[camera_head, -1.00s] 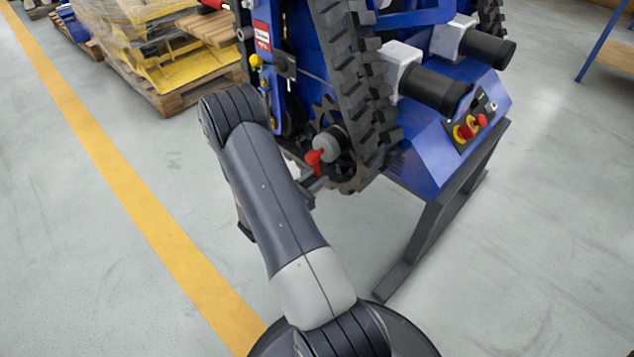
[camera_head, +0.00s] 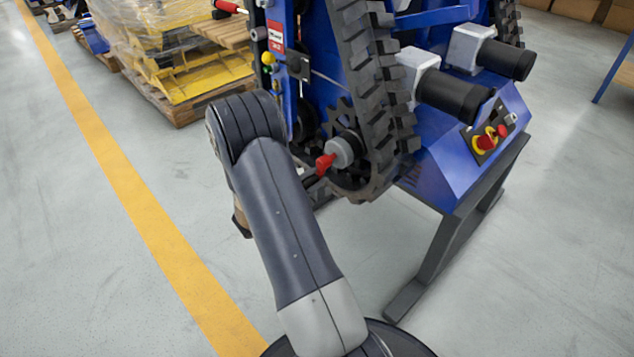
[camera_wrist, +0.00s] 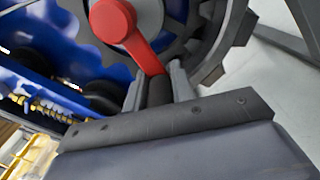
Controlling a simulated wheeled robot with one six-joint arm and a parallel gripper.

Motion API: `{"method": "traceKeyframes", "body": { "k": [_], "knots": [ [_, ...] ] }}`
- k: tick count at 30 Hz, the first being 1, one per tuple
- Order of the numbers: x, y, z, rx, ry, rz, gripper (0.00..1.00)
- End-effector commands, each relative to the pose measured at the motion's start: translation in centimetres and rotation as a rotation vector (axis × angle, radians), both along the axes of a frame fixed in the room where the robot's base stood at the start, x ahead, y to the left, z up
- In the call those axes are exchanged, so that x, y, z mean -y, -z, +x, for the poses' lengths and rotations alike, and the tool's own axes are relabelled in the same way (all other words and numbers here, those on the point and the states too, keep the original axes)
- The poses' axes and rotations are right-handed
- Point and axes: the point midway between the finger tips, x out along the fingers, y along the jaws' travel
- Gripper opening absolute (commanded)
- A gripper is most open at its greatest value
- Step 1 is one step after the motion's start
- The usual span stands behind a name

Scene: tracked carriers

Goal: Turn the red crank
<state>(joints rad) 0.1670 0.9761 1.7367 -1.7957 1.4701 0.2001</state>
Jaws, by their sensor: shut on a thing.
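The red crank (camera_wrist: 140,38) fills the top of the wrist view. Its round hub sits on a grey disc and its red arm slopes down to the right to a black grip (camera_wrist: 159,91). My gripper (camera_wrist: 158,85) is shut on this black grip, one finger on each side. In the head view the red crank (camera_head: 325,164) shows small, in front of a grey hub beside the toothed wheel at the foot of the track. There my arm hides the gripper and the grip.
The blue tracked carrier (camera_head: 440,165) stands on a dark stand (camera_head: 440,262). Its black track (camera_head: 372,90) rises close to the crank. A control panel (camera_head: 489,138) is at the right. A wooden pallet (camera_head: 200,98) lies behind. The floor is clear around a yellow line.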

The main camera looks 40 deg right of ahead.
Motion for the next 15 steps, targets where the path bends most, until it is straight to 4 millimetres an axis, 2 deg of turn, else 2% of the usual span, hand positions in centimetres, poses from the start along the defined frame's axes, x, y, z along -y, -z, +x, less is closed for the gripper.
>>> {"method": "traceKeyframes", "body": {
  "k": [13,14,15],
  "knots": [
    [-0.01,0.19,-0.13,0.009,0.005,0.006,0.00],
    [-0.01,0.18,-0.13,0.008,0.005,0.005,0.26],
    [-0.01,0.17,-0.12,0.008,0.004,0.005,0.29]
  ]
}}
